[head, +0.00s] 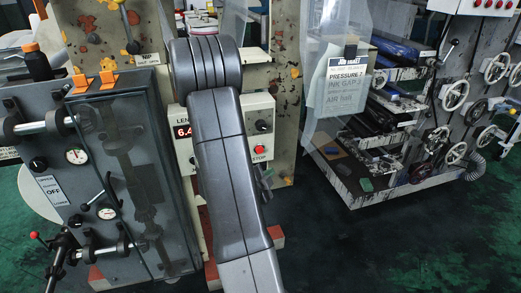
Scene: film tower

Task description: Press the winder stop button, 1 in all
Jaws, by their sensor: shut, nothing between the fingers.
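The red winder stop button (260,149) sits on the right part of a pale control box (260,104), with a label below it ending in "TOP". A black knob (262,127) is above the button. A red-lit length display (182,132) is on the same box, partly covered by my grey arm. My arm crosses in front of the box, just left of the button, and hides the box's middle. The button's face is in clear view.
A grey cabinet (75,215) with gauges, rollers and an "OFF" switch stands at the left. A hanging job ticket (337,85) is right of the box. A press with handwheels (454,96) and a stepped rack fill the right. The green floor (410,245) is clear at lower right.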

